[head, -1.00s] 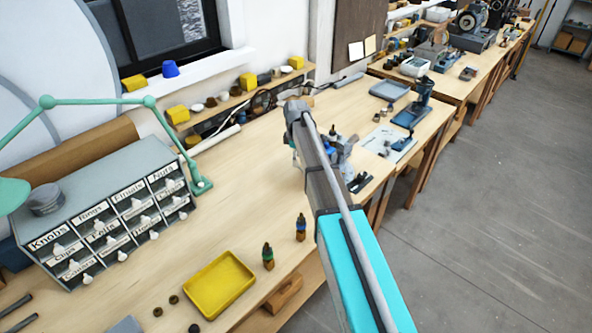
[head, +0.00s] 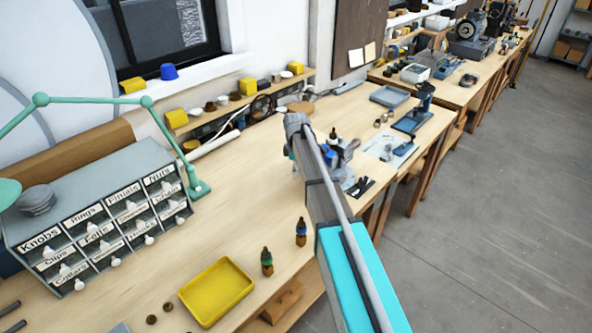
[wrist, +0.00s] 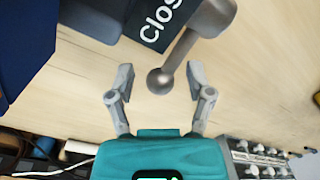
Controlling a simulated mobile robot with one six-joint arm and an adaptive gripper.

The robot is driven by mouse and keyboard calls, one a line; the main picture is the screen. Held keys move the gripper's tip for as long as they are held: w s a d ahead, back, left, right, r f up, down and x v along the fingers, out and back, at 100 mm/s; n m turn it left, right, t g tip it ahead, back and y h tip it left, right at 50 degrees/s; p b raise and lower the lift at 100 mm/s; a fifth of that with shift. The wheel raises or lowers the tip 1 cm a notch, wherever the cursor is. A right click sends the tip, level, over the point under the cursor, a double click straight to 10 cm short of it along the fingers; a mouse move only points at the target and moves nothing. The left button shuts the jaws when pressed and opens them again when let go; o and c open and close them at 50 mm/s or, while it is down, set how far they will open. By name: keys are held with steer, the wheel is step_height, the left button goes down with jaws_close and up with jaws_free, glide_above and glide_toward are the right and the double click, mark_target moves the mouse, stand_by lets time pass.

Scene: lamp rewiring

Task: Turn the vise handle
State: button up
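In the wrist view, the vise handle (wrist: 183,52) is a grey bar with a round ball end. The ball lies between the two fingertips of my gripper (wrist: 159,84), with a gap on each side. My gripper is open and holds nothing. A dark label (wrist: 158,22) reading "Clos", cut off by the handle, lies beside the bar. In the head view, the vise (head: 345,150) stands near the bench's front edge, partly hidden behind my arm. My fingers and the handle are hidden there.
A drawer cabinet (head: 105,215) stands at left on the wooden bench, with a green lamp arm (head: 95,101) behind it. A yellow tray (head: 216,291) and two small bottles (head: 267,262) sit near the front edge. The bench middle is clear.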

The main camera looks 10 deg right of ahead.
jaws_close()
steer(key=shift+d, duration=0.2)
steer(key=shift+r, duration=0.1)
